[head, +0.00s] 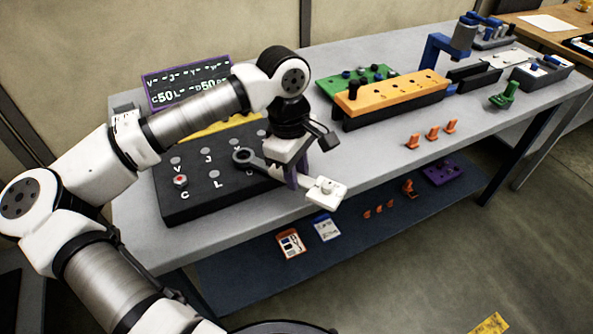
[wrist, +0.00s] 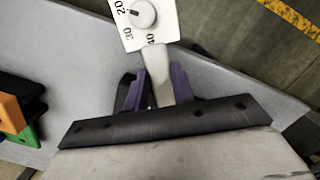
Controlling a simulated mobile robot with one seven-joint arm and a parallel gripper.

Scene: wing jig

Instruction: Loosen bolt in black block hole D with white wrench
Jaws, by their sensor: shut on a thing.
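The white wrench (head: 325,191) is held level over the black block by my gripper (head: 291,176). Its white handle end with a dial points right, past the table's front edge; its dark ring head (head: 243,157) is over the block. In the wrist view, my purple fingers (wrist: 162,86) are shut on the grey shaft, with the numbered white dial end (wrist: 138,20) beyond. The black block (head: 196,205) has labelled holes; V, J, C and L can be read. A red-topped bolt (head: 180,180) is at C. Hole D cannot be made out; the wrench and arm hide part of the block.
A dark sign (head: 188,84) with white text stands behind the block. To the right are an orange block (head: 393,96), a green block (head: 347,82), a blue stand (head: 433,49) and several small orange pieces (head: 432,134). A lower shelf (head: 260,285) holds cards.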

